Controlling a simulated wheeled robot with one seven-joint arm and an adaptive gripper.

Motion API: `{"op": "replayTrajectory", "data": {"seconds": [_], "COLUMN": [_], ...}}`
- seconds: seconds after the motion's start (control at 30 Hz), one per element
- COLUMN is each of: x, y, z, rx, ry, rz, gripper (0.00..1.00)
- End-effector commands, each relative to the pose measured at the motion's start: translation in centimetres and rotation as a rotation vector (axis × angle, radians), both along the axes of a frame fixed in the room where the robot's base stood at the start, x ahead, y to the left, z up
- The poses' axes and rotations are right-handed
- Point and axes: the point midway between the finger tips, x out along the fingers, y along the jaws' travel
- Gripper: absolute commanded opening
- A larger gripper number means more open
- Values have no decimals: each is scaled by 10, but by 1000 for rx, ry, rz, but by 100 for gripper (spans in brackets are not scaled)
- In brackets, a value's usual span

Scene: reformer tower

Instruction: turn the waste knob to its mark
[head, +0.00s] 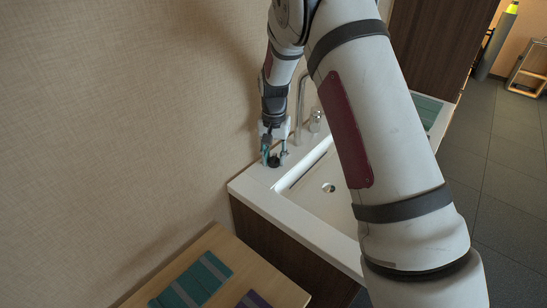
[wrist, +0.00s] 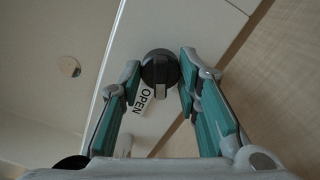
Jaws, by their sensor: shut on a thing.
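The waste knob (wrist: 160,62) is a round dark knob on the white counter beside the basin. In the wrist view it sits between the tips of my gripper (wrist: 158,84), which is shut on it. A lighter grey bar on the knob points down in that view. A white label reading OPEN (wrist: 146,100) lies below and left of the knob, so the bar points to the right of the label. In the head view my gripper (head: 273,150) points down at the counter's back left corner, around the small dark knob (head: 273,161).
The white basin (head: 312,205) with a round drain (head: 328,187) lies right of the knob. A tall tap (head: 301,100) stands behind. The wall (head: 120,120) is close on the left. A wooden surface (head: 215,245) with teal folded cloths (head: 192,283) is in front.

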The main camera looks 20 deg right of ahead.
Motion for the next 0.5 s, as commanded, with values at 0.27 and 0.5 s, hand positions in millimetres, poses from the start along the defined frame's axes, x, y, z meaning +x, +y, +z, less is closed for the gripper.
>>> {"op": "replayTrajectory", "data": {"seconds": [0.27,0.5], "x": [2,1], "y": [1,1], "z": [0,0], "rx": [2,2], "ry": [-3,-3], "rz": [264,492], "gripper": [3,3]}}
